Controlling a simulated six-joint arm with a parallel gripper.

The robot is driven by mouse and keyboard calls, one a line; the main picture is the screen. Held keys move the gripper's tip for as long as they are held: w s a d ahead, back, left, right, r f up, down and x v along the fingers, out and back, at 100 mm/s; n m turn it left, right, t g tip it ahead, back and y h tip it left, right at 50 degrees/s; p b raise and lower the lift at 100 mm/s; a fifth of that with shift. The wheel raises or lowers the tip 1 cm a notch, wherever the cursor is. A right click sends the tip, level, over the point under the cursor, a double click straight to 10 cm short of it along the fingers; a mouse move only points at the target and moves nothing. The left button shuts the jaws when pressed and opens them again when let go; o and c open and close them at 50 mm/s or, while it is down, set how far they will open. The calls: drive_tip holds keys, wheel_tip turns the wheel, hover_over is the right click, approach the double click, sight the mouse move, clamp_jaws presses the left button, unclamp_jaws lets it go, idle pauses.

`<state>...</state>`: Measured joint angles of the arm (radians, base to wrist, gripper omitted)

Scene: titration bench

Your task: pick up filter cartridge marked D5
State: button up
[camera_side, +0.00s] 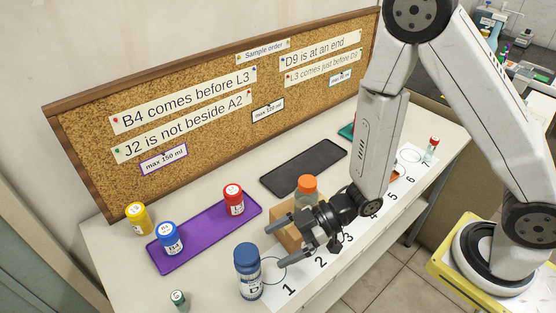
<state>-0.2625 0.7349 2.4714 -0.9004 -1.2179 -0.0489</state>
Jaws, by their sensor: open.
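A dark blue cartridge (248,271) stands upright at the front of the bench, left of position 1 on the numbered strip. Its white label shows a D; the digit is not readable, so I cannot tell whether it is D5. My gripper (275,242) is open and empty, with its fingers pointing left. Its tips are a little up and right of this cartridge in the picture, apart from it. A blue cartridge marked B4 (171,239) and a red one, apparently L3 (234,200), stand on a purple tray (203,241). A yellow-capped cartridge (138,219) stands behind the tray's left end.
An orange-capped bottle (307,188) and a tan block (286,236) are close behind my gripper. A black mat (304,167) lies farther back. Small vials stand at front left (179,301) and far right (432,149). A corkboard (215,118) with notes borders the back.

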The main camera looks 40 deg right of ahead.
sight(247, 261)
drive_tip(key=shift+a, duration=0.1)
drive_tip(key=shift+x, duration=1.2)
drive_tip(key=shift+w+f, duration=0.1)
drive_tip(key=shift+x, duration=2.55)
clamp_jaws()
